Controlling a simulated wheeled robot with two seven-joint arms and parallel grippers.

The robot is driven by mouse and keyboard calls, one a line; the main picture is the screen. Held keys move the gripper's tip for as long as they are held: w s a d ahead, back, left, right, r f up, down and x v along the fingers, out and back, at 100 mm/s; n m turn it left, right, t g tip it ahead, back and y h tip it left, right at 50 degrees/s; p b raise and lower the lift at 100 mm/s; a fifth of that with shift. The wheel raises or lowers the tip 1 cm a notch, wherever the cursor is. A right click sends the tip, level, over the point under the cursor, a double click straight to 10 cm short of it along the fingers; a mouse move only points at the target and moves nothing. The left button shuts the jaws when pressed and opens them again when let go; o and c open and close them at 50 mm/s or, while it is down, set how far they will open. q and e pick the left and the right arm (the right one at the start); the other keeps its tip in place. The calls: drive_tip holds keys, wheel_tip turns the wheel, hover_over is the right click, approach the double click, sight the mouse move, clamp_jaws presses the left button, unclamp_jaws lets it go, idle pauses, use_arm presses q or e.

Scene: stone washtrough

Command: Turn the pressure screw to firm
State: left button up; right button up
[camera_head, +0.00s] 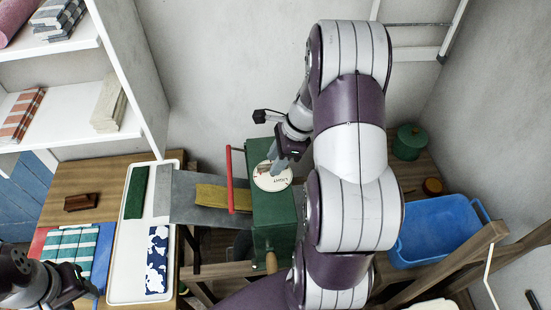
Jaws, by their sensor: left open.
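A green mangle box (272,222) stands right of centre, with a red bar handle (229,178) on its left side. On its top is a round white dial (273,184) whose readable word is "LIGHT". A small reddish part, perhaps the screw's pointer, shows at the dial's upper left. My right gripper (277,160) points down over the dial's upper part and hides the screw there; I cannot tell whether its fingers grip it. My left gripper (82,287) is open and empty at the lower left, near the folded striped cloths.
A grey board (190,205) with an olive cloth (222,198) leads to the mangle. A white tray (118,288) holds a green and a blue-patterned cloth. A blue tub (435,231) and a green canister (409,142) stand right. My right arm covers the middle right.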

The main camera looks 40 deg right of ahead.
drive_tip(key=shift+a+f, duration=0.15)
drive_tip(key=shift+f, duration=0.1)
drive_tip(key=shift+w+f, duration=0.15)
drive_tip(key=shift+w, duration=0.05)
clamp_jaws()
